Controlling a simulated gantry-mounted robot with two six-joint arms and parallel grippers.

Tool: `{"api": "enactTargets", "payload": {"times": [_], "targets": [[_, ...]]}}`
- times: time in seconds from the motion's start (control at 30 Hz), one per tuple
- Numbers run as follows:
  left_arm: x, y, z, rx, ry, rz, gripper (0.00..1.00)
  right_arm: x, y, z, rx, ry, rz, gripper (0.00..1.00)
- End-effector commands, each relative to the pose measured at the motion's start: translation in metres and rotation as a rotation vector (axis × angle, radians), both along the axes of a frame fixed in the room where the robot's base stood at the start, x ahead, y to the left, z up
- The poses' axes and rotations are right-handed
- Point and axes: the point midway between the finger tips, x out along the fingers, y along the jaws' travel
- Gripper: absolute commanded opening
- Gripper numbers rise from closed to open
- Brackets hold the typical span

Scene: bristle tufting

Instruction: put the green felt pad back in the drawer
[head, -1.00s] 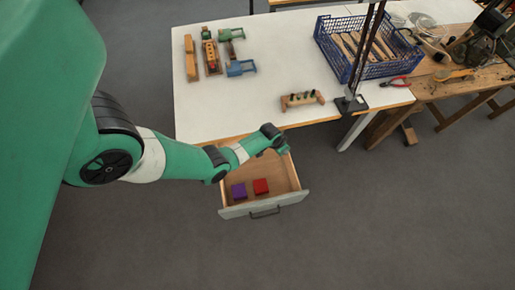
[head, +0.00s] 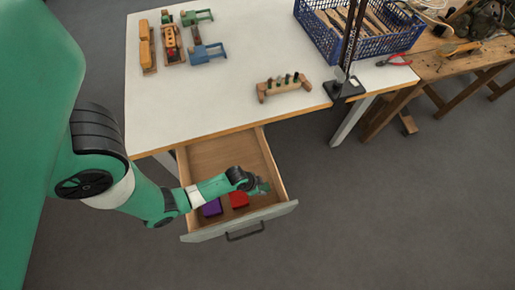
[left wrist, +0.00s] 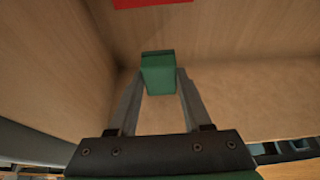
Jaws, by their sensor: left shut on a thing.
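The drawer (head: 283,208) under the white table is pulled open. A purple pad (head: 212,208) and a red pad (head: 238,199) lie in it near its front. My left gripper (head: 263,188) is at the drawer, right of the red pad. In the left wrist view the gripper (left wrist: 159,82) is shut on the green felt pad (left wrist: 158,74), held between its fingertips. Wooden drawer walls show around it, with part of the red pad (left wrist: 150,3) at the top edge. I cannot tell whether the green pad touches the drawer floor. My right gripper is not in view.
The white table (head: 225,85) overhangs the back of the drawer. On it are a wooden peg stand (head: 284,87), clamps and a blue crate (head: 385,42). A dark post (head: 345,85) stands at its right edge. The drawer's back half is bare.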

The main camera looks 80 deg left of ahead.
Motion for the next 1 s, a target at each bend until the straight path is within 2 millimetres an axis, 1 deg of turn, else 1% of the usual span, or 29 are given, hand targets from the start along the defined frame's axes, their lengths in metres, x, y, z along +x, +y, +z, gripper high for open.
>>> {"api": "enactTargets", "payload": {"times": [0.03,0.1,0.27,0.3,0.37,0.5,0.57,0.73,0.87,0.9,0.97,1.0], "targets": [[0.000,0.000,-0.018,0.000,0.001,0.000,0.00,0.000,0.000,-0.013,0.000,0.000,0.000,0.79],[0.000,0.000,-0.026,0.000,0.000,0.000,0.00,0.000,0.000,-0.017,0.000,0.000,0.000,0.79],[0.000,0.000,-0.028,0.000,-0.001,0.000,0.00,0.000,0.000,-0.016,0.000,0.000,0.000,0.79],[0.000,0.000,-0.031,0.000,0.000,0.000,0.00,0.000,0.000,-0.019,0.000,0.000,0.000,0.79],[0.001,0.000,-0.040,0.001,-0.001,0.000,0.00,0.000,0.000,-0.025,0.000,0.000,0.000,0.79],[0.000,0.000,-0.065,0.001,0.000,0.001,0.00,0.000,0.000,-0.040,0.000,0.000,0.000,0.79],[0.000,0.000,-0.067,0.001,0.000,0.001,0.00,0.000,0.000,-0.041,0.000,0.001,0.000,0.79],[0.000,0.000,-0.064,0.001,-0.001,0.001,0.00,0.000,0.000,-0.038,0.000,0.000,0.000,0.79],[0.000,0.000,-0.068,0.001,0.000,0.001,0.00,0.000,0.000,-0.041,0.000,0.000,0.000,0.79],[0.000,0.000,-0.067,0.001,-0.001,0.001,0.54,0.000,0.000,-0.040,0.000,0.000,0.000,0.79],[0.000,0.000,-0.067,0.001,0.000,0.001,0.65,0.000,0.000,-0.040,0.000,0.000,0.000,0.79],[0.000,0.000,-0.067,0.001,0.000,0.001,0.72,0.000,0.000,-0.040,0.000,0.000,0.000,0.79]]}}
